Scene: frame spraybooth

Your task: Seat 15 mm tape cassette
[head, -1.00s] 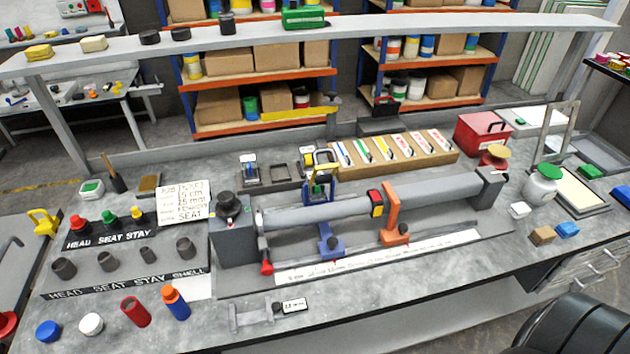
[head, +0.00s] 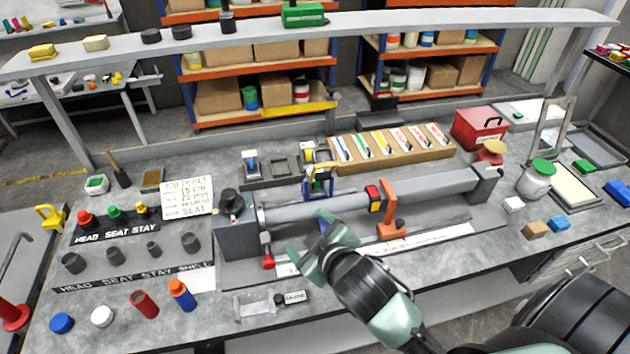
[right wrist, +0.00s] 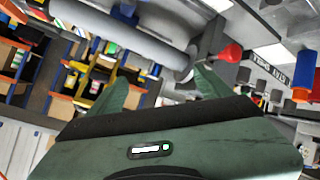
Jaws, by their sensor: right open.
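A dark rack (head: 283,182) stands behind the tube fixture. In it are a cassette with blue and white parts (head: 251,164) at the left, an empty-looking bay in the middle, and a yellow-and-white cassette (head: 309,153) at the right. I cannot read their widths. A blue carriage (head: 319,180) with a yellow part stands on the grey tube (head: 345,200). My right gripper (head: 308,236) is open and empty, above the bench in front of the tube's left part. Its two green fingers also show in the right wrist view (right wrist: 165,88). My left gripper is not in view.
A red-and-yellow switch block (head: 373,198) and an orange clamp (head: 390,220) stand along the tube. A red knob (head: 268,262) sits at the fixture's left front. A small clear tray (head: 255,303) lies at the front. A cardboard box of cards (head: 395,150) stands behind.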

